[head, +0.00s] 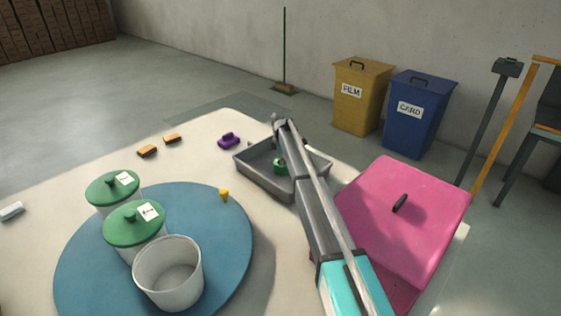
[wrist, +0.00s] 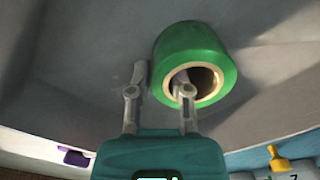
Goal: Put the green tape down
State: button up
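The green tape (head: 280,168) is a thick roll with a pale core. It is inside the grey tray (head: 253,176) on the table, partly hidden by my arm in the head view. In the wrist view the green tape (wrist: 212,46) has its hole facing the camera. My gripper (wrist: 162,78) has its fingers apart: the right finger reaches into the hole, and the left finger is outside the roll, with a small gap to it. The roll's wall lies between them. The gripper also shows over the tray in the head view (head: 282,158).
A blue round mat (head: 75,270) carries two green-lidded pots (head: 135,228) and an open white pot (head: 168,270). A pink lidded box (head: 420,220) stands right of my arm. A purple item (head: 229,141), a yellow piece (head: 224,195) and two orange blocks (head: 147,151) lie around.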

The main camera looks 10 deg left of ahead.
jog(key=shift+o, duration=1.2)
jog(key=shift+r, duration=0.25)
notch_tip(320, 180, up, 12)
jog(key=p, duration=1.2)
jog(key=shift+f, duration=0.1)
